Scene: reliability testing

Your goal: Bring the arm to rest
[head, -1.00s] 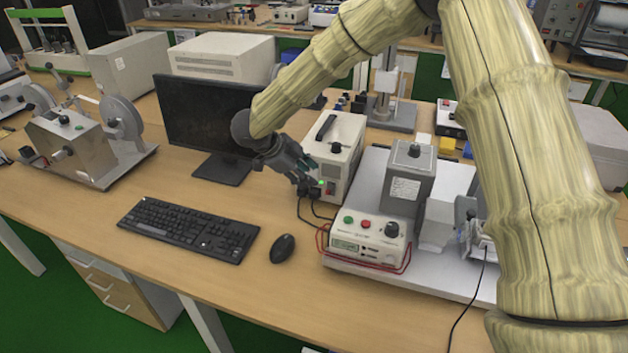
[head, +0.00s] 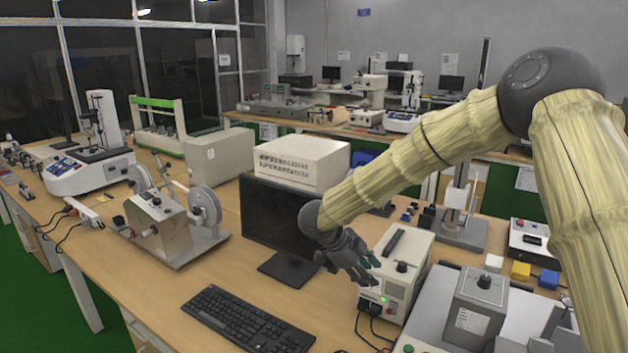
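My gripper (head: 368,275) is at the end of my arm, which reaches in from the right of the head view. It hangs between the black monitor (head: 275,222) and a white power unit (head: 405,262) with a dark top handle. The fingers point down and to the right, close to the unit's front left edge. I cannot tell whether they touch it. The fingers are small and dark here, and their gap is not clear. Nothing shows held in them.
A keyboard (head: 247,322) lies in front of the monitor. A metal machine with discs (head: 160,228) stands to the left. A grey block-topped device (head: 476,312) stands at the lower right. Small yellow (head: 520,271) and blue (head: 548,280) blocks lie at the right. Bare desk shows left of the keyboard.

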